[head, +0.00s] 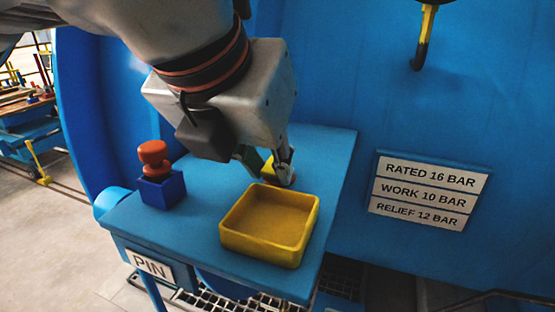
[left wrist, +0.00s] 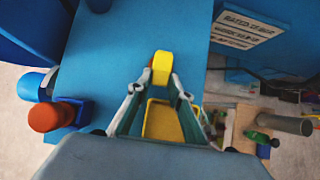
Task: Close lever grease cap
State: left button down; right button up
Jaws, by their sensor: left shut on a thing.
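My left gripper (head: 269,168) reaches down over the blue shelf, behind the yellow tray. It is shut on a small yellow piece (head: 268,172), and an orange-red edge shows under the piece. In the left wrist view, the yellow piece (left wrist: 161,66) is at the fingertips of my left gripper (left wrist: 159,82). The fingers and housing hide part of the piece in the head view. I cannot tell whether it touches the shelf. No grease cap or its lever can be made out for certain. My right gripper is not in view.
The open yellow tray (head: 268,255) looks empty on the blue shelf (head: 185,235). A blue block (head: 161,192) with an orange-red knob (head: 153,155) stands to the left. A rating plate (head: 425,190) is on the blue wall at right. A yellow-and-black handle (head: 424,35) hangs above.

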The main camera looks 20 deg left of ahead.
pick_arm(q)
jog(key=c, duration=1.9)
grip_release()
notch_tip(320, 180, up, 10)
